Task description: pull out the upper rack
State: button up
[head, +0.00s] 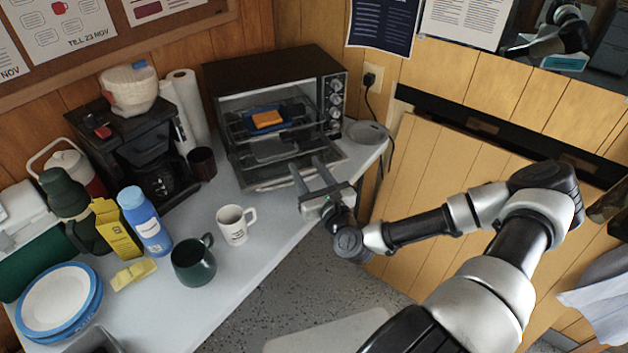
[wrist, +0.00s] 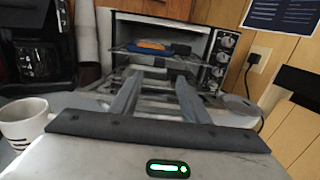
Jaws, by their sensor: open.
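The toaster oven (head: 275,75) stands at the back of the counter with its door (head: 262,183) folded down. Inside, the upper rack (head: 243,131) holds an orange item (head: 267,119) and a dark item (head: 292,109). The upper rack also shows in the wrist view (wrist: 128,50), behind and above my fingertips. My gripper (head: 305,163) is open, its two fingers pointing into the oven front over the lowered door. Nothing is between the fingers (wrist: 158,78), and they appear apart from the rack. A lower rack or tray (head: 270,151) is partly hidden beneath.
A white mug (head: 232,226) and a green mug (head: 193,262) stand left of my gripper. A coffee maker (head: 130,140) and paper towel rolls (head: 186,100) stand left of the oven. A grey round lid or plate (head: 368,133) lies at its right. The counter just before the door is clear.

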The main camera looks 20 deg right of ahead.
jog(key=shift+s+d, duration=0.15)
jog(key=shift+s, duration=1)
jog(key=shift+s+d, duration=0.1)
jog(key=shift+s, duration=1.05)
